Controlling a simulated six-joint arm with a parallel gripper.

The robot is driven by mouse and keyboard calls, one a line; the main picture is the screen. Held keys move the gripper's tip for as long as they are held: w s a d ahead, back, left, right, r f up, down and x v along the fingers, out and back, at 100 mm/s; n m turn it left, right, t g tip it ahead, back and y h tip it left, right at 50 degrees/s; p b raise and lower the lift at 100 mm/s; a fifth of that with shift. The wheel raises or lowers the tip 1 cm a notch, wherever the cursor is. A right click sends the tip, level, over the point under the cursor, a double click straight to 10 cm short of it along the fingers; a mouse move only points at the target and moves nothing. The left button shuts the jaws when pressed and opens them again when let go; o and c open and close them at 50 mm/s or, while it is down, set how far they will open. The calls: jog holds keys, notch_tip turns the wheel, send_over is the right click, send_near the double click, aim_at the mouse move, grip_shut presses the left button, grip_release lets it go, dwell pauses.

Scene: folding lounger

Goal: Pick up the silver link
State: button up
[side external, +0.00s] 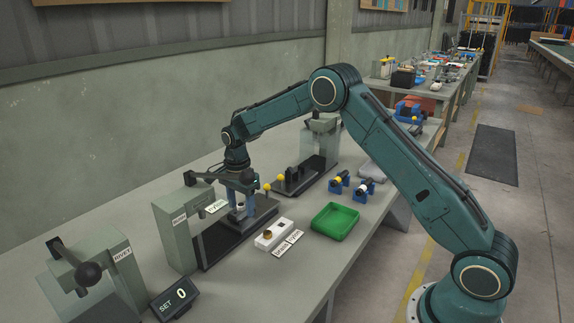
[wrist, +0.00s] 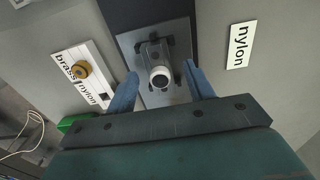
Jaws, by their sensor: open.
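In the wrist view, a small silver-grey part with a pale round end (wrist: 160,77), which looks like the silver link, sits in a dark holder on a grey plate. My gripper (wrist: 160,69) is open, with one blue finger on each side of this part and a gap to each. In the side view my gripper (side external: 239,207) points down over the dark base of the press labelled nylon (side external: 175,235). There the part is small and partly hidden by the fingers, and I cannot make out its shape.
A white block marked brass and nylon (side external: 268,238) holds a brass-coloured piece beside the press base. A green tray (side external: 335,220) stands to its right. Blue stands (side external: 365,189) lie beyond the tray.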

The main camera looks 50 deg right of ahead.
jog(key=shift+f, duration=0.4)
jog(key=c, duration=1.1)
jog(key=shift+r, duration=0.2)
notch_tip(320, 180, up, 20)
jog(key=shift+f, duration=0.15)
dwell(0.5)
